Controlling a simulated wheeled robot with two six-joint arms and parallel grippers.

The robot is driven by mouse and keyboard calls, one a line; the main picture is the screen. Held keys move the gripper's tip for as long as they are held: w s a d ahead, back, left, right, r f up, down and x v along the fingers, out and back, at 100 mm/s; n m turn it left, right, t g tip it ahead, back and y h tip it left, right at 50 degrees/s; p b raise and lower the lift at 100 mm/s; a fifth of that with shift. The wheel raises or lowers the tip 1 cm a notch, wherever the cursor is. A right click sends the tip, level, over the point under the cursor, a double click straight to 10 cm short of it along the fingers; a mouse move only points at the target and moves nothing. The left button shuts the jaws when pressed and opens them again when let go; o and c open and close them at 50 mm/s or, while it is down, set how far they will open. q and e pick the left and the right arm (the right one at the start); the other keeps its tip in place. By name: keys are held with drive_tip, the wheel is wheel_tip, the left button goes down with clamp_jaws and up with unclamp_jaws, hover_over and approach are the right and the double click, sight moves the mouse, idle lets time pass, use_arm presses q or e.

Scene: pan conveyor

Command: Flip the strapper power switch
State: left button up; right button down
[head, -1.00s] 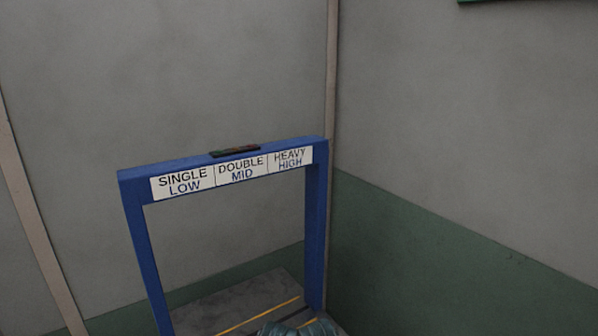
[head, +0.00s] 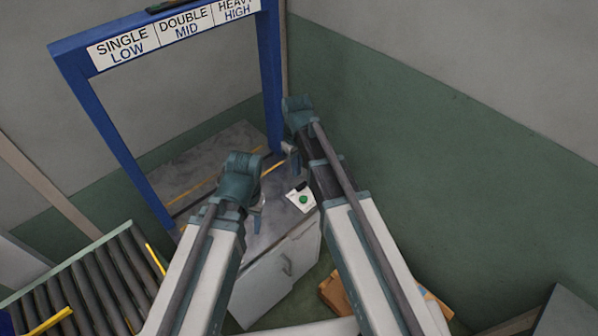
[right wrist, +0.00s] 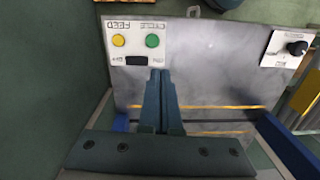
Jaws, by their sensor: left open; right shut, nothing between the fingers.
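The strapper is a blue arch (head: 95,110) over a grey table (right wrist: 210,60). In the right wrist view a white panel (right wrist: 115,50) on the table carries a yellow and a green button, with upside-down lettering. A small dark switch (right wrist: 137,60) sits between small labels on this panel; its position is too small to tell. My right gripper (right wrist: 161,74) is shut and empty, its tips close to the switch and panel edge; contact cannot be told. My left gripper (head: 258,215) is open and empty over the table's near side in the head view.
A second white panel with a black knob (right wrist: 297,48) is at the table's other side. A roller conveyor (head: 85,285) lies at lower left. A grey cabinet front (head: 275,275) is below the table. A green and grey wall (head: 420,130) stands close on the right.

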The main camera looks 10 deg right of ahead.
drive_tip(key=r, duration=0.2)
hover_over(299, 188)
use_arm(q)
drive_tip(key=shift+r+p, duration=0.35)
drive_tip(key=shift+r, duration=0.4)
use_arm(e)
drive_tip(key=shift+w+d+f+n, duration=0.2)
drive_tip(key=shift+d+f+n, duration=0.05)
drive_tip(key=shift+d+n, duration=0.15)
use_arm(q)
drive_tip(key=shift+f, duration=0.1)
use_arm(e)
drive_tip(key=shift+f, duration=0.1)
use_arm(q)
wheel_tip(299, 188, down, 14)
drive_tip(key=b, duration=1.4)
use_arm(e)
drive_tip(key=f, duration=1.3)
drive_tip(key=shift+s+a+f, duration=0.2)
drive_tip(key=shift+a+f, duration=0.1)
drive_tip(key=shift+f, duration=0.1)
